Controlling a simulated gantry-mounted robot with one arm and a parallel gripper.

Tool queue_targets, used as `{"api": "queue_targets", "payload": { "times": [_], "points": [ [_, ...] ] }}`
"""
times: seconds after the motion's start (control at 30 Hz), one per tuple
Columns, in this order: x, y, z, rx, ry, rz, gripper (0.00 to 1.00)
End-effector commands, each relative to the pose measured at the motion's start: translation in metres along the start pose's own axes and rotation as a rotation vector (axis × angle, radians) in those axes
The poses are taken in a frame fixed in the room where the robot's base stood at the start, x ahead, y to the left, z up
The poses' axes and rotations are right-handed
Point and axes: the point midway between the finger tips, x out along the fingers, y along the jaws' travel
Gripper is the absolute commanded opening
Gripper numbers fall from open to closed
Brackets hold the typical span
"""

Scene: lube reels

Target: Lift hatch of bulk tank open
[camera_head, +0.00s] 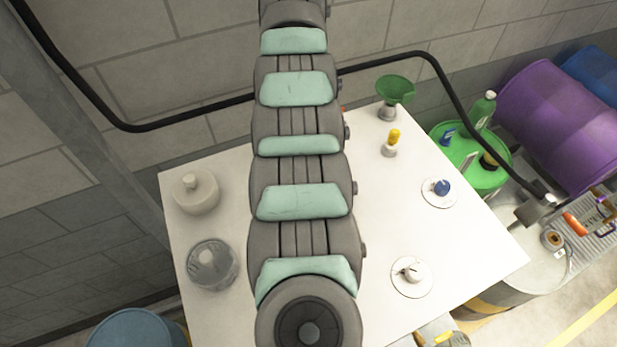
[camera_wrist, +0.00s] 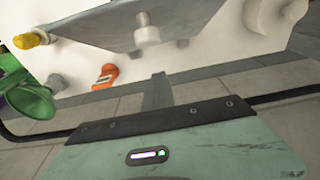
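The white bulk tank top (camera_head: 455,240) spreads under my arm in the head view, and my arm covers its middle. I cannot make out the hatch there. In the wrist view, the white tank surface (camera_wrist: 70,62) fills the upper part, with a grey plate (camera_wrist: 110,28) across it and a pale round knob (camera_wrist: 147,31). I cannot tell whether this plate is the hatch. An orange piece (camera_wrist: 105,77) sits nearby. My gripper's teal housing shows at the bottom of the wrist view, but its fingers cannot be made out. The head view does not show the gripper.

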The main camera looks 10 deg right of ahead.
Motion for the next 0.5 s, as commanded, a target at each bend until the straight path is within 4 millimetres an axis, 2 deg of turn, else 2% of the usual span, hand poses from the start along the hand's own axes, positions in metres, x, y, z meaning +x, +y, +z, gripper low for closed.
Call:
{"api": "queue_targets", "payload": {
  "times": [0.5],
  "points": [
    [0.008, 0.000, -0.014, 0.000, 0.071, 0.000, 0.00]
  ]
}}
